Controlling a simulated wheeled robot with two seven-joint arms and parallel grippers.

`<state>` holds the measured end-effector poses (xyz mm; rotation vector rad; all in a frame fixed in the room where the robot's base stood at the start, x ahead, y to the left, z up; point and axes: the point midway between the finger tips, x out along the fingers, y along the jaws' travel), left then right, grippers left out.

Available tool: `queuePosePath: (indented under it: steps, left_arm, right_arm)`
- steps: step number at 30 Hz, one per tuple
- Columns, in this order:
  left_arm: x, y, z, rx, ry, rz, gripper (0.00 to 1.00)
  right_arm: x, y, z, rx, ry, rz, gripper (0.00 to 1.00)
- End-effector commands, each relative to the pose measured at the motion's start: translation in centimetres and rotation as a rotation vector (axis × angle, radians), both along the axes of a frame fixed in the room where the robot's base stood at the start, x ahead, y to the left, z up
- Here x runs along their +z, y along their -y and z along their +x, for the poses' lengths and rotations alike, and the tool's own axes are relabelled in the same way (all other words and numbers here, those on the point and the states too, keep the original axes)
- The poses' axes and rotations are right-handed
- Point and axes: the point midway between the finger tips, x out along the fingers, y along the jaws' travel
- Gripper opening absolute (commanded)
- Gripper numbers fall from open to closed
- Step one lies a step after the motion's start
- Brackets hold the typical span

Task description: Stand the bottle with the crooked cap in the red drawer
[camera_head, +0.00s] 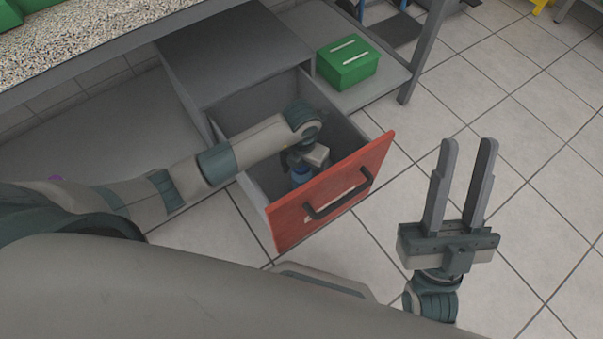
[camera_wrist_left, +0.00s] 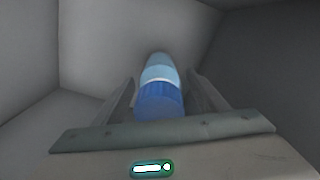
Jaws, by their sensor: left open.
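The red drawer (camera_head: 290,218) is pulled open, with a red front and a black handle. A bottle (camera_head: 300,176) with a blue cap is inside it, mostly hidden by my left wrist in the head view. In the left wrist view the bottle (camera_wrist_left: 160,72) has a light blue body and a blue cap, and stands between my finger pads. Whether its cap is crooked I cannot tell. My left gripper (camera_wrist_left: 160,95) is open around the bottle, down inside the drawer. My right gripper (camera_head: 462,185) is open and empty, above the floor right of the drawer.
A green box (camera_head: 347,62) sits on the low grey shelf (camera_head: 385,85) behind the drawer. A speckled counter (camera_head: 80,50) runs along the upper left.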

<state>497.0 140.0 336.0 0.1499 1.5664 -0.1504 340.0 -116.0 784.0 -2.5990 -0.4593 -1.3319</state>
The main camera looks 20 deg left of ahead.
Motion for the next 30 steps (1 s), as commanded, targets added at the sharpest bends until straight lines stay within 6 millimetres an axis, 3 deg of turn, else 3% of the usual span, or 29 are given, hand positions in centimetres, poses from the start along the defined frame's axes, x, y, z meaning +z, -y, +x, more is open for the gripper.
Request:
queuePosePath:
  steps: [3,15,30]
  left_arm:
    - [2.4,-0.1,0.1,-0.001,0.003,0.000,0.66]
    - [8.7,0.0,0.1,-0.001,0.002,0.001,0.66]
    - [9.8,0.0,0.0,0.000,0.000,0.000,0.66]
  right_arm:
    - [-1.9,-1.1,-0.3,0.022,-0.120,-0.023,0.31]
    - [-5.7,-3.3,-0.6,0.063,-0.342,-0.079,0.31]
    - [-6.6,-3.7,-0.8,0.071,-0.383,-0.091,0.31]
